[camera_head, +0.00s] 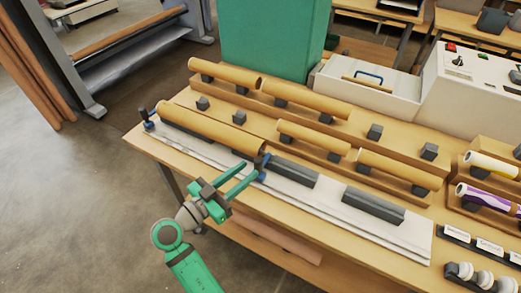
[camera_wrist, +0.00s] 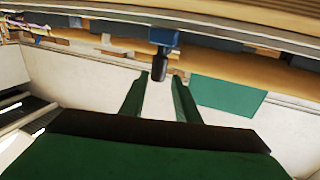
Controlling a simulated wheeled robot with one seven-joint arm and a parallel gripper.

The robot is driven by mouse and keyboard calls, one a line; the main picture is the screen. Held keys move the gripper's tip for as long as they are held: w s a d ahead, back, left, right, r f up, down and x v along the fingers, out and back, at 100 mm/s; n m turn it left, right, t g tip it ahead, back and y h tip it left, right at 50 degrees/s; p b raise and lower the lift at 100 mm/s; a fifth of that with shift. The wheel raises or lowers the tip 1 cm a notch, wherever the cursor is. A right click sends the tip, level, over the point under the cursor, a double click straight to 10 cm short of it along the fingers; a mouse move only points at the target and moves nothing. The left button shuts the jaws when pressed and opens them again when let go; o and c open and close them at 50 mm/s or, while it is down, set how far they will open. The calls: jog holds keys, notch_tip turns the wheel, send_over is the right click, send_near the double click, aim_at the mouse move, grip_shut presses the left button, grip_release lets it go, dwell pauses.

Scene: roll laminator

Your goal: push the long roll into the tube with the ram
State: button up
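A long brown roll (camera_head: 210,127) lies along the left part of the white rail bed (camera_head: 420,241) at the table's front. A small dark upright post with a blue base (camera_head: 149,122) stands at its left end. A similar dark post with blue (camera_head: 262,163) stands at its right end; I cannot tell which is the ram. My gripper (camera_head: 253,168) is open at the right post. In the wrist view, my gripper (camera_wrist: 161,78) has its two green fingers apart, with the dark post (camera_wrist: 160,66) between or just beyond the tips; contact is unclear. I cannot make out the tube for certain.
Several shorter brown rolls (camera_head: 312,101) rest on wooden racks behind the bed. Dark blocks (camera_head: 373,207) sit on the bed to the right. A green box (camera_head: 270,45) and a white machine (camera_head: 465,80) stand behind. Floor at the left front is clear.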

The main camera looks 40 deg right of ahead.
aim_at(267, 156)
jog(key=d, duration=0.6)
jog(key=w+d, duration=0.1)
jog(key=d, duration=0.2)
jog(key=shift+d, duration=0.35)
grip_shut()
